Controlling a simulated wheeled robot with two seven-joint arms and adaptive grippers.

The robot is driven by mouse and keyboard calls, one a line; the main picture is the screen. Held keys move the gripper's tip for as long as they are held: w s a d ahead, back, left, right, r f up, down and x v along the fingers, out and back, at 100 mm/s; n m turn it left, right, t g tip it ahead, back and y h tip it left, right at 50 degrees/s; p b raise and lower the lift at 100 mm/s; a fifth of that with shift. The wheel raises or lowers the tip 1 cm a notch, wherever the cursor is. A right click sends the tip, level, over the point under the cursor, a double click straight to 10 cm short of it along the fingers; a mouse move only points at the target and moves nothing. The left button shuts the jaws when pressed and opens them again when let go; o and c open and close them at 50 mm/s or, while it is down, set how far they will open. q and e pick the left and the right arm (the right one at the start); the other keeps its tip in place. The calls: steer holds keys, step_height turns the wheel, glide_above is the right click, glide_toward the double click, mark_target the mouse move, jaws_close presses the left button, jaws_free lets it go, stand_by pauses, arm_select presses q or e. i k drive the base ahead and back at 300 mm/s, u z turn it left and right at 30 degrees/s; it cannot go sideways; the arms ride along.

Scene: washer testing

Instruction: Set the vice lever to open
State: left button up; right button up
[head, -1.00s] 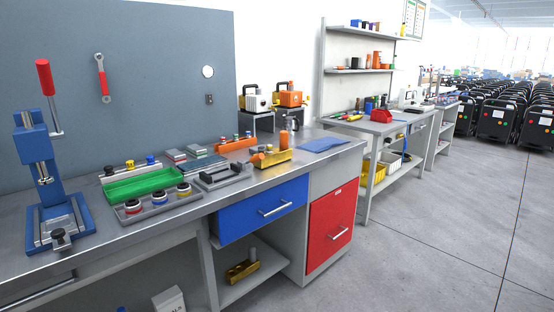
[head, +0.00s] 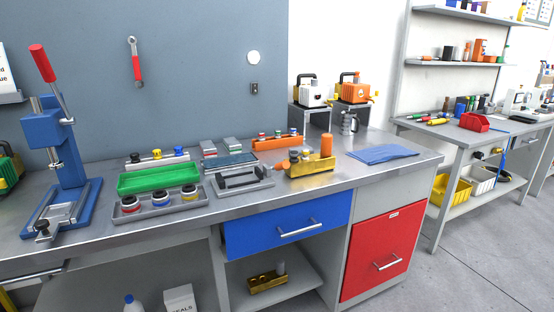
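No part is plainly marked as the vice. A gold block fixture (head: 313,169) with an upright orange part (head: 327,145) and a smaller orange end at its left stands on the steel bench. A grey fixture (head: 243,181) with a raised bar lies left of it. A blue press (head: 66,150) stands at the left with a red-handled lever (head: 42,63) tilted up; a small clamp with a dark knob (head: 43,228) is on its base. I cannot tell whether any lever is set open. Neither of my grippers is in view.
The bench (head: 120,232) also holds a green tray (head: 158,178), a grey tray of ringed parts (head: 160,204), an orange rack (head: 277,143) and a blue cloth (head: 382,154). Below are a blue drawer (head: 288,225) and a red one (head: 382,255). Open floor (head: 482,262) lies at the right.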

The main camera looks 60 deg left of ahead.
mark_target(285, 164)
steer(key=u, duration=0.6)
steer(key=i, duration=0.75)
steer(key=u, duration=0.85)
